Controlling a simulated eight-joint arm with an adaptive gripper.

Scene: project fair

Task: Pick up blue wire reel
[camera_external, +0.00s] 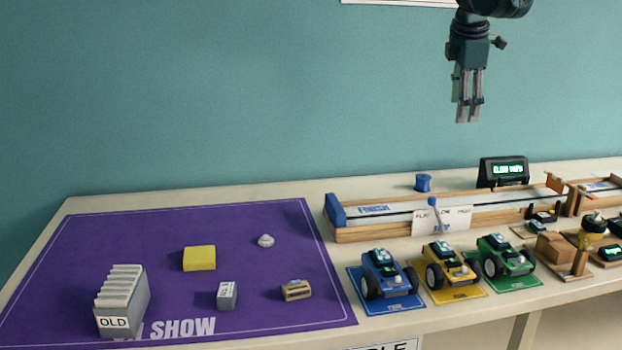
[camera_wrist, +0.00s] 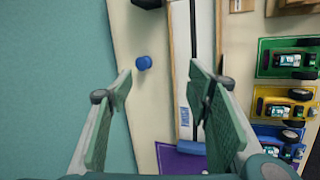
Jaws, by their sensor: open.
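The blue wire reel (camera_external: 423,183) stands on the table behind the wooden track, near its blue end. In the wrist view the blue reel (camera_wrist: 144,63) shows beyond my fingertips, a little left of the middle of the gap. My gripper (camera_external: 467,119) hangs high above the table in the external view, to the right of the reel and well above it. In the wrist view my gripper (camera_wrist: 160,80) has its two green-padded fingers spread wide with nothing between them.
The wooden track (camera_external: 380,229) runs along the table in front of the reel. A black display box (camera_external: 503,171) stands right of the reel. Blue, yellow and green cars (camera_external: 448,266) stand in front. A purple mat (camera_external: 130,235) with several small items lies left. Bare table surrounds the reel.

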